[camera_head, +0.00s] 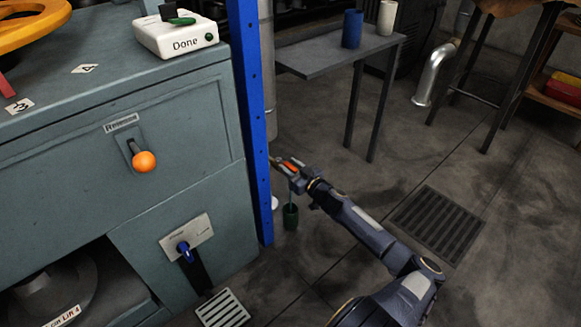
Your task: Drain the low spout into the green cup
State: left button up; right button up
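A dark green cup (290,217) stands upright on the floor, just right of the foot of the blue post. My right gripper (280,164) is above the cup, close to the post. A small orange-red piece (291,164) shows at its fingers; I cannot tell if they are closed on it. A thin greenish vertical line (291,196) runs from below the gripper towards the cup's mouth; it is too small to tell what it is. The low spout is not clearly visible; the post and gripper may hide it. My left gripper is not in view.
The blue post (250,120) stands beside the grey-green cabinet (60,190), which has an orange knob (144,162) and a blue-handled valve (186,250). A grey side table (335,60) holds a blue cup (352,28) and a pale cup (387,17). Floor grates (437,222) lie flat.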

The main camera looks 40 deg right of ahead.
jog(key=s, duration=0.2)
jog(key=s+p, duration=0.1)
jog(key=s, duration=0.2)
jog(key=s+p, duration=0.1)
jog(key=s, duration=0.1)
jog(key=shift+s+d, duration=0.2)
jog(key=shift+d, duration=0.15)
